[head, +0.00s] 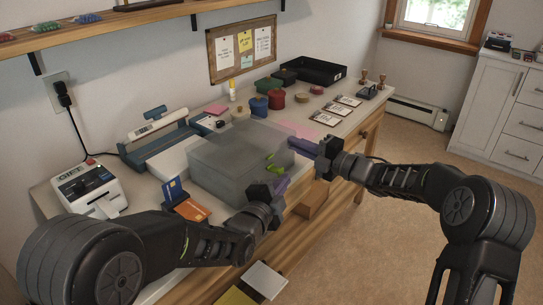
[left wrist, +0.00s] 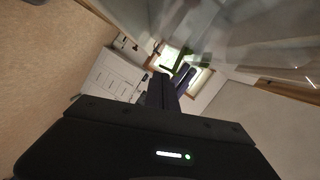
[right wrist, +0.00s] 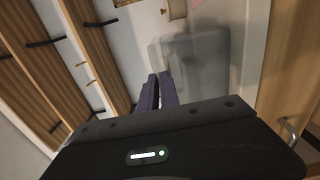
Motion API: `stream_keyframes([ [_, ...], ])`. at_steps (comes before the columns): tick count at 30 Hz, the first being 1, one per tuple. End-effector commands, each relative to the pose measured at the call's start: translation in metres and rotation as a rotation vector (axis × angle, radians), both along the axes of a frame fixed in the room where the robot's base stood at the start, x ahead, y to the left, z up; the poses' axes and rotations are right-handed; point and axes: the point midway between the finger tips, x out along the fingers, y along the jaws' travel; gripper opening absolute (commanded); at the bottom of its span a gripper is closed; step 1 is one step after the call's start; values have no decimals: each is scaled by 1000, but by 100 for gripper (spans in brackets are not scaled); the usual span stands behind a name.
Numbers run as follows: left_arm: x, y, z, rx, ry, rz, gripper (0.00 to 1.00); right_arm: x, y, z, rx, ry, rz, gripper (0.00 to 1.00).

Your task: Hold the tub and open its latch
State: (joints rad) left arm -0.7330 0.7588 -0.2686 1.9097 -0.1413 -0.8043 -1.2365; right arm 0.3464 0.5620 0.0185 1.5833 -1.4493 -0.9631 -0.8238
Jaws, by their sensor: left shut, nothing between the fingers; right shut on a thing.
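The tub (head: 225,172) is a translucent grey box with a lid, standing on the worktop; it also shows in the right wrist view (right wrist: 205,60). A bright green latch (head: 275,169) is on its side facing the room. My left gripper (head: 282,185) has purple fingers, shut and empty, just below the latch. In the left wrist view, the left fingertips (left wrist: 185,72) are close to a green part, and contact cannot be told. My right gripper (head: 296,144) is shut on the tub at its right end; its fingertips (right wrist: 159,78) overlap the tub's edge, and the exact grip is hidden.
Coloured pots (head: 276,98) and a black tray (head: 313,71) stand farther back. An open drawer (head: 313,200) juts out below.

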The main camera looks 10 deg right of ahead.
Motion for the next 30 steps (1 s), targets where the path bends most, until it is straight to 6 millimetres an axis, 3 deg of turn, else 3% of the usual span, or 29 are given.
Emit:
stream_keyframes([
  [17,-5,-5,1,-2,1,-2,0,0,0,0,0,0,0,0],
  [24,-33,-28,8,-2,-1,-6,0,0,0,0,0,0,0,0],
  [30,-68,3,10,-2,0,1,0,0,0,0,0,0,0,0],
])
